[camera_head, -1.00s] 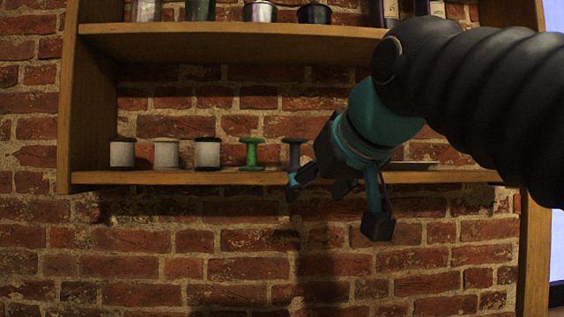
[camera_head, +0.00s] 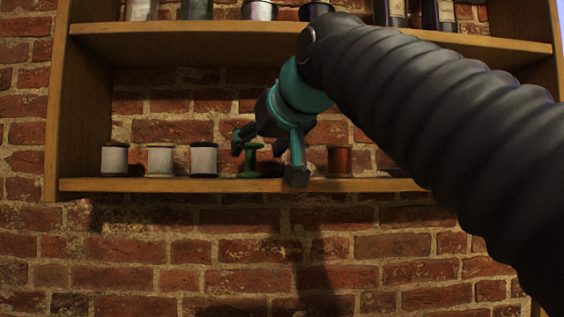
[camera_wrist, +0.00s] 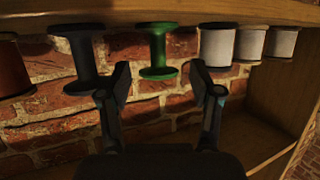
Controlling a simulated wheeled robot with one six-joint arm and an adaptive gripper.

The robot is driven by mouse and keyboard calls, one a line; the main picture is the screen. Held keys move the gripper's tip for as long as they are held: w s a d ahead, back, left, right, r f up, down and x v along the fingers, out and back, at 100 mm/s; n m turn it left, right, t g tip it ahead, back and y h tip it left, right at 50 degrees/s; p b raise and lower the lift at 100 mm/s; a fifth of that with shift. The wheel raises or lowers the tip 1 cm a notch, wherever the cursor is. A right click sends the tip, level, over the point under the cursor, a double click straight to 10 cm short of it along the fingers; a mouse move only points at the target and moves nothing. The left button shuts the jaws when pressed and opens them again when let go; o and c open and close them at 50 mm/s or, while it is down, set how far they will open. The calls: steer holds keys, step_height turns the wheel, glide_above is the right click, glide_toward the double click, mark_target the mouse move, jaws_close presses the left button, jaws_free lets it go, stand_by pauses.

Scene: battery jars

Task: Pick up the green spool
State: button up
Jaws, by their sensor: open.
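The green spool (camera_head: 249,161) stands upright on the lower shelf, partly hidden behind my gripper in the head view. My gripper (camera_head: 266,160) is open and empty, in front of the shelf and close to the spool. In the wrist view the green spool (camera_wrist: 157,50) appears at the top, between and beyond the two fingertips of my gripper (camera_wrist: 162,85). The fingers are apart and do not visibly touch it.
White-wound spools (camera_head: 204,160) stand left of the green one on the shelf (camera_head: 130,185). A dark grey spool (camera_wrist: 80,55) stands close on its other side, mostly hidden in the head view. A brown spool (camera_head: 340,161) stands farther right. Jars (camera_head: 260,10) fill the shelf above.

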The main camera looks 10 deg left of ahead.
mark_target(255, 152)
steer(key=shift+x, duration=2.75)
steer(key=shift+d, duration=0.1)
steer(key=c, duration=0.8)
